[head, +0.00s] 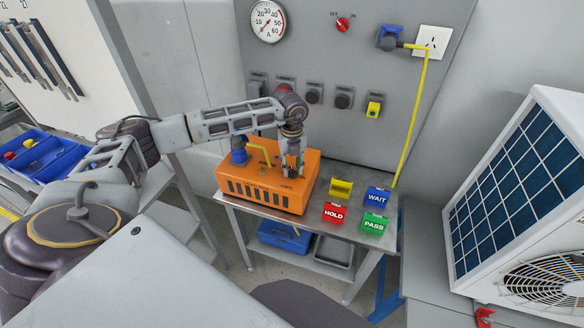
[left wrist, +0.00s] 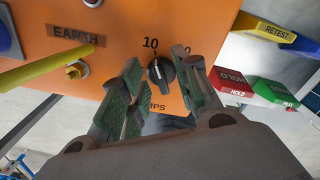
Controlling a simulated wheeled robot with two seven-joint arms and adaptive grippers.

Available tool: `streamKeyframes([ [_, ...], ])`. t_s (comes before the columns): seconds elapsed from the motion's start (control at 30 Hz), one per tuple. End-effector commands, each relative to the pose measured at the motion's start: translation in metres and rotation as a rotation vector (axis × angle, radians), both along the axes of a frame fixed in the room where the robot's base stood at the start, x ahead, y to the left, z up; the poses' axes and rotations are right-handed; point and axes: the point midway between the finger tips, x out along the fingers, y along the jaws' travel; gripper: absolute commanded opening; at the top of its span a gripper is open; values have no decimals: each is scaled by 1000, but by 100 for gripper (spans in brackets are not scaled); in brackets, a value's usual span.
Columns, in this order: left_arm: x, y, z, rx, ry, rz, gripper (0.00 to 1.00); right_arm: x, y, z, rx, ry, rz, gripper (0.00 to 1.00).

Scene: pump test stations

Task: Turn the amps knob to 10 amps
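The amps knob (left wrist: 161,73) is a small black knob on the orange tester (head: 240,191). In the left wrist view it sits below the printed "10" (left wrist: 150,43), and its pale mark appears to face that number. A second number to the right is partly covered by a finger. My left gripper (left wrist: 163,82) is open, with one finger on each side of the knob and a small gap visible at the left. In the head view my left gripper (head: 293,172) reaches down onto the right part of the tester and hides the knob. My right gripper is not in view.
The tester stands on a metal table (head: 318,228). A yellow cable and blue plug (head: 239,150) are on the tester's left part. RETEST (head: 341,188), WAIT (head: 377,196), HOLD (head: 334,212) and PASS (head: 375,223) blocks stand to the right. A grey panel rises behind.

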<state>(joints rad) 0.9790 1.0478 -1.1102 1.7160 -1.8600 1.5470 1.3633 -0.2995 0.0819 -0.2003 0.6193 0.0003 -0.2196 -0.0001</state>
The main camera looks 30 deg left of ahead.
Motion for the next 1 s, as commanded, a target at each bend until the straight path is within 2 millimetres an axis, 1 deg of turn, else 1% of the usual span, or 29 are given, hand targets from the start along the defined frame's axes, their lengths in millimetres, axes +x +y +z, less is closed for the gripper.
streamKeyframes([
  [0.17,0,0,21,1,-2,0,31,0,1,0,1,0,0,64],
  [0.6,0,1,85,0,-3,0,31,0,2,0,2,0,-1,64],
  [0.8,0,1,103,1,-1,1,31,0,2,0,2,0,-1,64],
  [1.0,0,1,109,0,0,1,31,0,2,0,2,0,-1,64],
])
